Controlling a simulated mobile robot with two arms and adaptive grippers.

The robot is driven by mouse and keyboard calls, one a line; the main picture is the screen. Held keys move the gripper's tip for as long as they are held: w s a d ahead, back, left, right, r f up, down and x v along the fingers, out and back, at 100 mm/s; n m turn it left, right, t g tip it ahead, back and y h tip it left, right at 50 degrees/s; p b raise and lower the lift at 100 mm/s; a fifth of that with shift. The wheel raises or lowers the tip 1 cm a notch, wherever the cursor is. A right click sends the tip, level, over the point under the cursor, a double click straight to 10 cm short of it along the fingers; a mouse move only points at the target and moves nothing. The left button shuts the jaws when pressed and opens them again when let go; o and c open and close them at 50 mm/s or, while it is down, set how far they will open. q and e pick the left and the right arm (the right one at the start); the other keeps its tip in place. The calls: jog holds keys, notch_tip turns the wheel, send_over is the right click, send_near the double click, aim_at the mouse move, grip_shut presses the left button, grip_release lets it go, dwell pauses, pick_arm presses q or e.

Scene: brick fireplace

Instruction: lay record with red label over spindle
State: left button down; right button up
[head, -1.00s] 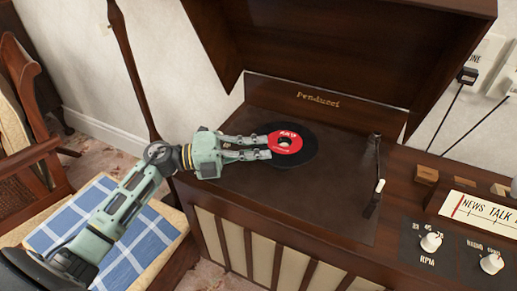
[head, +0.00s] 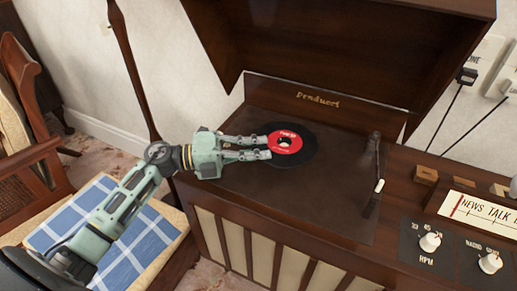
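The black record (head: 301,158) with a red label (head: 292,147) lies about flat at the turntable deck (head: 325,205) of the wooden console. Its wide centre hole (head: 285,141) shows pale. I cannot clearly make out the spindle or whether the hole sits around it. My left gripper (head: 269,147) reaches in from the left, its two fingertips apart at the left edge of the record and label. No grip on the record shows between them. The fingers hide part of the record's left side. My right gripper is not in view.
The tonearm (head: 374,175) stands right of the record. The raised lid (head: 330,45) overhangs the back of the deck. Knobs (head: 429,242) and a radio dial (head: 480,213) are at the right. A chair (head: 35,145) and a blue checked cushion (head: 90,215) are at the left.

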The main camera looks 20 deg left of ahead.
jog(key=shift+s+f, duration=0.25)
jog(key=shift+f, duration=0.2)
pick_arm(q)
jog(key=shift+f, duration=0.1)
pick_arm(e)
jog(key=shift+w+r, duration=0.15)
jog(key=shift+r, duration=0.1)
pick_arm(q)
jog(key=shift+f, duration=0.1)
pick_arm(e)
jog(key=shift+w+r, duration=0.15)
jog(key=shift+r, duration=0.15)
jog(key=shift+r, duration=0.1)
pick_arm(q)
jog(key=shift+f+b, duration=0.3)
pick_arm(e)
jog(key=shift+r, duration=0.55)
pick_arm(q)
jog(key=c, duration=2)
grip_release()
jog(key=shift+s, duration=0.1)
jog(key=shift+o, duration=0.7)
